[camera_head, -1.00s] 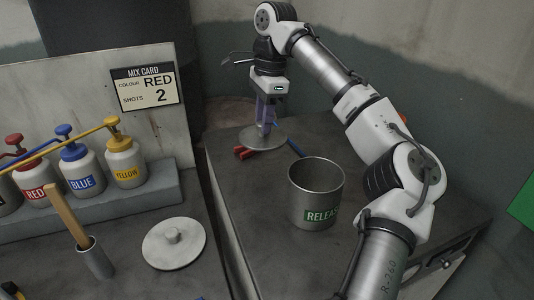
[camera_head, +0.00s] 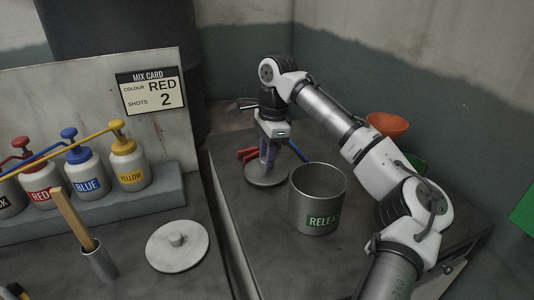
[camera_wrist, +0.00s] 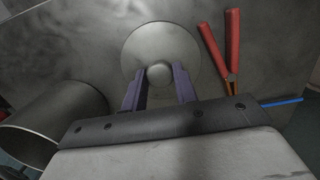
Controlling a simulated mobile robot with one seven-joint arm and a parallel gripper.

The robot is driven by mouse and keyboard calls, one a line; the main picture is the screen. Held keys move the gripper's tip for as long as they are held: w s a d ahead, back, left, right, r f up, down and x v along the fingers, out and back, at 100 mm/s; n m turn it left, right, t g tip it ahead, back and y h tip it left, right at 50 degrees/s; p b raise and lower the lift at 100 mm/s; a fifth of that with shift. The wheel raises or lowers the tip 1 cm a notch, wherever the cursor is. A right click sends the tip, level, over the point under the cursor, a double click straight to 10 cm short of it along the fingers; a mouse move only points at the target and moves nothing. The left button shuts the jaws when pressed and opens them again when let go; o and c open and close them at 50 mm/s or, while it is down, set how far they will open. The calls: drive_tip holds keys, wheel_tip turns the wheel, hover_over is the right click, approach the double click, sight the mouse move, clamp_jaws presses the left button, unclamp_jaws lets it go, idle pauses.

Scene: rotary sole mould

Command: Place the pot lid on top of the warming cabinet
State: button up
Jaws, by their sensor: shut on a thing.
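The pot lid (camera_head: 268,178) is a flat grey metal disc with a round knob. It is level, at or just above the bare top of the grey cabinet (camera_head: 252,235); I cannot tell whether it touches. My gripper (camera_head: 268,158) points down and is shut on the lid's knob. In the wrist view, the purple fingers (camera_wrist: 158,78) stand on either side of the knob, with the lid disc (camera_wrist: 160,40) spread out around it. The steel pot (camera_head: 318,200), labelled RELEASE, stands open to the right of the lid.
Red-handled pliers (camera_head: 248,155) and a blue rod (camera_head: 297,151) lie behind the lid. An orange bowl (camera_head: 388,125) shows behind my arm.

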drive_tip(key=o, duration=1)
drive_tip(key=r, duration=0.4)
drive_tip(key=d+r, duration=0.1)
drive_tip(key=r, duration=0.7)
drive_tip(key=shift+w+d, duration=0.2)
drive_tip(key=shift+w, duration=0.1)
